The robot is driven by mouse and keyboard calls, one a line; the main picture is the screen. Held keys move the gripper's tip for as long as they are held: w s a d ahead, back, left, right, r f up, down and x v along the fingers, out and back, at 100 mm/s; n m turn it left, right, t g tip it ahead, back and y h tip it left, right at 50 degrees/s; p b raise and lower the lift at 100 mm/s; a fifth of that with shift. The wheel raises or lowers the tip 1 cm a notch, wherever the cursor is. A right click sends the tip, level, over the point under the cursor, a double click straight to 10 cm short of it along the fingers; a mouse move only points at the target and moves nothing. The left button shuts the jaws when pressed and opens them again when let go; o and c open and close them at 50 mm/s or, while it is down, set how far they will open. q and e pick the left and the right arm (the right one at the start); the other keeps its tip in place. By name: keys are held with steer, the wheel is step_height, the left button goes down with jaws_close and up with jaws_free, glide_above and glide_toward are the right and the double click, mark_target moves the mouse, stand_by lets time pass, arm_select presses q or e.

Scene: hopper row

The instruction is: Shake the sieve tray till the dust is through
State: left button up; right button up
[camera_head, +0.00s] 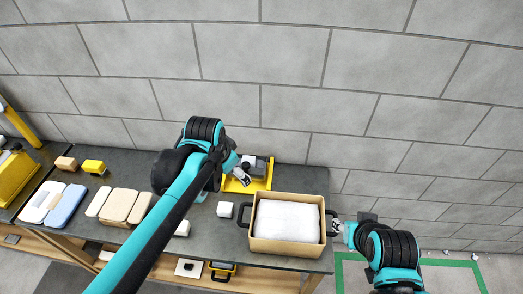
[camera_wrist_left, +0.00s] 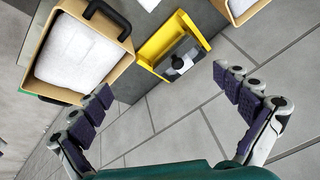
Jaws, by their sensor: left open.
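The sieve tray (camera_head: 253,243) looks like a tan box with a black handle at each side and a white fill. It sits at the right end of the dark bench and also shows in the left wrist view (camera_wrist_left: 47,90). My left gripper (camera_head: 243,178) is behind and left of the tray, apart from it, near a yellow holder. In the left wrist view my left gripper (camera_wrist_left: 163,84) is open with nothing between its fingers. My right gripper (camera_head: 337,228) is at the tray's right handle. Whether its fingers are closed there is too small to tell.
The yellow holder (camera_head: 262,184) with a grey-black object stands behind the tray. A white block (camera_head: 225,209) lies left of the tray. A block wall (camera_head: 290,110) rises behind the bench.

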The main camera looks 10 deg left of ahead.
arm_select(q)
steer(key=w+d+f+m+g+p, duration=0.1)
steer(key=w+d+f+m, duration=0.15)
steer(key=w, duration=0.35)
steer(key=w+d+f+m+g+p, duration=0.1)
steer(key=w+m, duration=0.3)
steer(key=w, duration=0.2)
steer(key=m+g+p, duration=0.2)
steer(key=m+g, duration=0.1)
steer(key=m, duration=0.2)
glide_above(262, 166)
steer(key=s, duration=0.2)
step_height(262, 166, down, 10)
steer(key=f, duration=0.5)
steer(key=f+b, duration=0.1)
steer(key=f, duration=0.1)
steer(key=shift+s+d+f, duration=0.2)
steer(key=shift+s+f, duration=0.05)
steer(key=shift+f, duration=0.1)
